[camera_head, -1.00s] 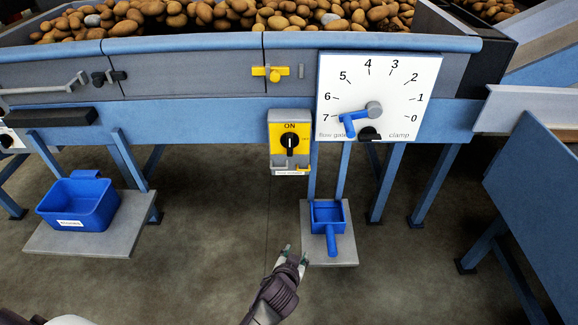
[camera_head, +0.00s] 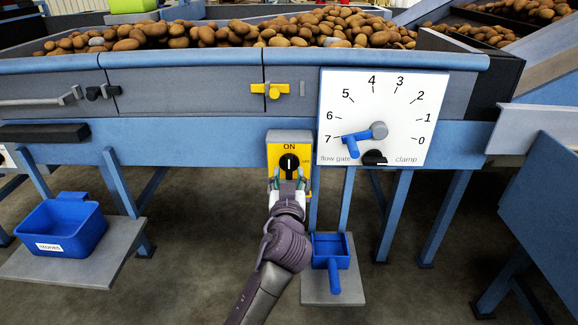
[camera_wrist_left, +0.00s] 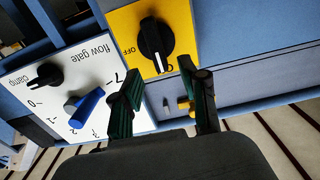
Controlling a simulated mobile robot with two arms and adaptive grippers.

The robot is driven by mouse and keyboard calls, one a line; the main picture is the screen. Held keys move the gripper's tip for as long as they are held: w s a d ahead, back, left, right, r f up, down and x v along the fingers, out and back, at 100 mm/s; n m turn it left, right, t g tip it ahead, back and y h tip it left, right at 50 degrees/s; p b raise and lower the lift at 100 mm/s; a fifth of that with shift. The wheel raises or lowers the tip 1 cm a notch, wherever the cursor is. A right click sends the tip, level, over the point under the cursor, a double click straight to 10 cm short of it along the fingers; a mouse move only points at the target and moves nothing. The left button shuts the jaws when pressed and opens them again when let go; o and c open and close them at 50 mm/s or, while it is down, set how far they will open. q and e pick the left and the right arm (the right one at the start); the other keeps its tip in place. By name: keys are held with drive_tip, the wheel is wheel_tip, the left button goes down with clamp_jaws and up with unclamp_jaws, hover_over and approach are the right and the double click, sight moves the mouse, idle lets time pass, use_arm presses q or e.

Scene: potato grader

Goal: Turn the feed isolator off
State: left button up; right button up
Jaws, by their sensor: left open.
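The feed isolator is a yellow box (camera_head: 276,149) on the blue frame, with a round black knob (camera_head: 289,163). The knob's white mark points up to ON; OFF is marked to its right. In the left wrist view the picture is turned over: the knob (camera_wrist_left: 156,38) has its mark pointing down to ON, with OFF at its left. My left gripper (camera_head: 288,181) is open and empty just below the knob, its fingertips apart and pointing at it. In the left wrist view the fingers (camera_wrist_left: 158,78) flank the lower end of the knob; contact cannot be told. My right gripper is not in view.
A white dial plate (camera_head: 400,105) with a blue flow gate handle (camera_head: 356,139) and a black clamp knob (camera_head: 374,158) is right of the isolator. A yellow latch (camera_head: 271,90) is above it. A blue scoop (camera_head: 333,262) lies on a low shelf; a blue bin (camera_head: 62,225) stands left.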

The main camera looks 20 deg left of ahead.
sight(289, 165)
use_arm(q)
drive_tip(key=x, duration=0.5)
clamp_jaws()
